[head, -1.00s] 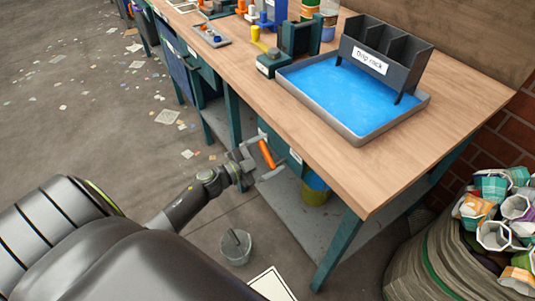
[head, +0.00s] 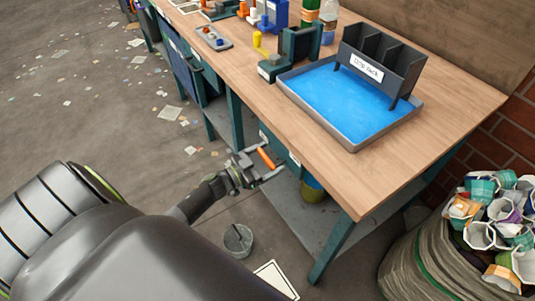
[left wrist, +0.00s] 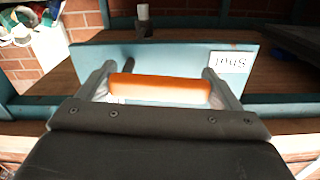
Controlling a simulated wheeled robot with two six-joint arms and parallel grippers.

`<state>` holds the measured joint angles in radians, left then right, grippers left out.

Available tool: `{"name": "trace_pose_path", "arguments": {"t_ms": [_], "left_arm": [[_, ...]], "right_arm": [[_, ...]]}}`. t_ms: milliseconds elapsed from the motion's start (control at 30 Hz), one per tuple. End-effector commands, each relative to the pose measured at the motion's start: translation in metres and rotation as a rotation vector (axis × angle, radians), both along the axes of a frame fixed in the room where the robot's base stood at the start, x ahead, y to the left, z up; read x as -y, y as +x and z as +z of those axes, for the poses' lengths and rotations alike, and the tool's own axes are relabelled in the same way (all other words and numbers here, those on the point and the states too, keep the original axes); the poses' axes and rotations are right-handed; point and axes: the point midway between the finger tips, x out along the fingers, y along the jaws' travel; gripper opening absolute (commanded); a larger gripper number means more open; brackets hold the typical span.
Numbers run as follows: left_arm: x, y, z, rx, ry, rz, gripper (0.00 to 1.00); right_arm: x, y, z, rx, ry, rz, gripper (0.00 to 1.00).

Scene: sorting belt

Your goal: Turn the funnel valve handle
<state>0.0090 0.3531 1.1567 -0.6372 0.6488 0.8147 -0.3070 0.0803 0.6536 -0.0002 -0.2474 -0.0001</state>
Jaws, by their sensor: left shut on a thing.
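The orange valve handle (head: 266,158) is a short bar in front of the teal unit under the workbench's near edge. My left gripper (head: 264,162) is shut on it, with a finger at each end of the bar. In the left wrist view the handle (left wrist: 160,90) lies level across the picture between the two grey fingers. Behind it is a flat blue-grey panel (left wrist: 180,58) with a white label (left wrist: 231,62), upside down, that seems to read "shut". The funnel itself cannot be made out. My right gripper is not in view.
The wooden workbench (head: 440,150) holds a blue-bottomed tray (head: 352,146) and a dark drip rack (head: 385,58). A clear bucket (head: 238,241) is on the floor below my arm. A full sack (head: 425,255) stands at right.

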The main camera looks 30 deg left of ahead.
Motion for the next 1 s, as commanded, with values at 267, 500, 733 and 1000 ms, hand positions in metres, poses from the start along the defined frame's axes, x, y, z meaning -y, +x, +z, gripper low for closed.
{"name": "trace_pose_path", "arguments": {"t_ms": [267,500,733,1000], "left_arm": [[0.0,-0.0005,-0.0033,-0.038,-0.088,0.0,0.45],[0.0001,-0.0005,-0.0045,-0.045,-0.108,0.0,0.45],[0.0002,-0.0005,-0.0047,-0.045,-0.11,0.0,0.45],[0.0001,-0.0004,-0.0045,-0.044,-0.107,0.0,1.0]], "right_arm": [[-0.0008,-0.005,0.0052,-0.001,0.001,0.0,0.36],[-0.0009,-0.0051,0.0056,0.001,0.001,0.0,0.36],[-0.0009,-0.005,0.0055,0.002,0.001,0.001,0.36],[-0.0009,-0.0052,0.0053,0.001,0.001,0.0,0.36]]}}
